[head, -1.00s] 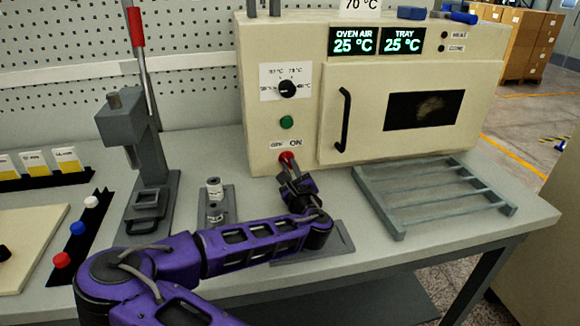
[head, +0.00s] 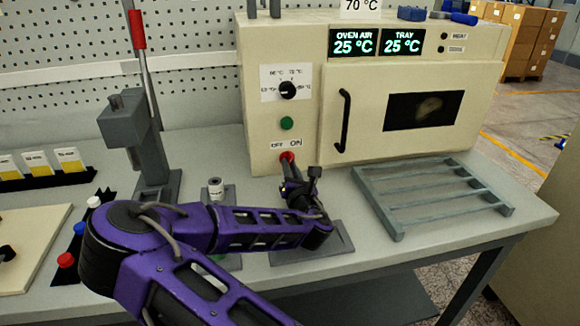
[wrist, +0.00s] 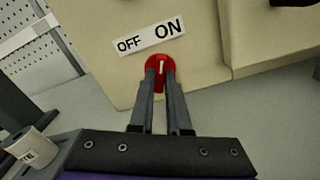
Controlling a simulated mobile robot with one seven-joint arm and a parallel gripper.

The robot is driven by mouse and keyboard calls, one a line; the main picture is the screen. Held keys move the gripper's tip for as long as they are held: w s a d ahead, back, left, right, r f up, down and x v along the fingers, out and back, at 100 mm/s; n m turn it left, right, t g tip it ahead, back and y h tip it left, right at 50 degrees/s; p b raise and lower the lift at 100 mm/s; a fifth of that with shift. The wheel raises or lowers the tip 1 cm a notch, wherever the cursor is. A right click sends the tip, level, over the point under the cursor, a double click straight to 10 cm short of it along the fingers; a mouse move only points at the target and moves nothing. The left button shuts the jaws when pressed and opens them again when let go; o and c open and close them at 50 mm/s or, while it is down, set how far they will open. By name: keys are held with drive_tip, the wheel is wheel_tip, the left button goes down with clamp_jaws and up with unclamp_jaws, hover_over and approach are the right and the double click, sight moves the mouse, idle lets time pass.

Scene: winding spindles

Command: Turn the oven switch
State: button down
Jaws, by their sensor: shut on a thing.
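The oven (head: 300,55) is a cream box at the back of the bench. Its red switch (head: 286,156) sits low on the front left, under an OFF / ON label (head: 286,143). In the wrist view the red switch (wrist: 160,65) has a white mark that stands nearly upright, leaning little if at all. My gripper (wrist: 160,78) is shut on the switch, one finger on each side of its raised part. In the head view my gripper (head: 287,165) reaches the switch from the front, and my wrist hides part of the bench.
Above the switch are a green button (head: 287,123) and a black dial (head: 288,90). The oven door handle (head: 343,120) is to the right. A grey rack (head: 430,195) lies in front of the door. A small white-topped cylinder (head: 215,187) and a press (head: 135,140) stand left.

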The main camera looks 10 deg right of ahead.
drive_tip(key=shift+m, duration=1)
drive_tip(key=c, duration=0.9)
unclamp_jaws()
drive_tip(key=shift+s, duration=0.15)
